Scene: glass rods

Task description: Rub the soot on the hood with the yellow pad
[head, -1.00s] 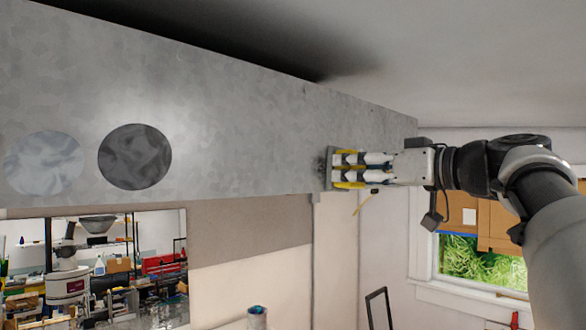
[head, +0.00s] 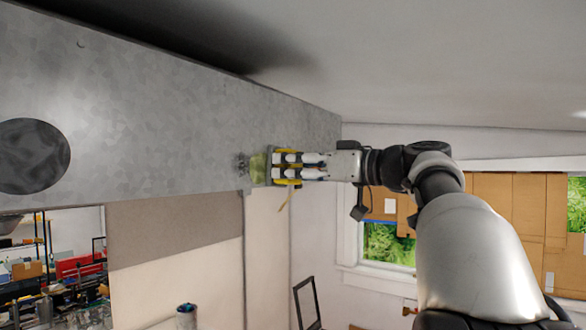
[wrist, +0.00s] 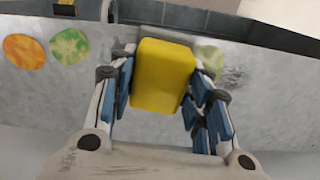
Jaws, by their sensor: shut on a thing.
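My gripper (head: 286,167) is shut on the yellow pad (wrist: 163,76), which fills the space between its fingers in the wrist view. In the head view, yellow shows at the edges of the fingers, by the lower right part of the grey metal hood (head: 150,120). The soot (head: 242,165) is a dark smudge just left of the gripper; it also shows right of the pad in the wrist view (wrist: 232,74). A yellow-green patch (head: 258,168) lies between soot and gripper. I cannot tell whether the pad touches the hood.
A dark round disc (head: 32,157) is on the hood at far left. In the wrist view, an orange disc (wrist: 24,50) and a green disc (wrist: 69,46) show at left. The ceiling (head: 440,60) is close above. A window (head: 388,243) is at the right, behind my arm.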

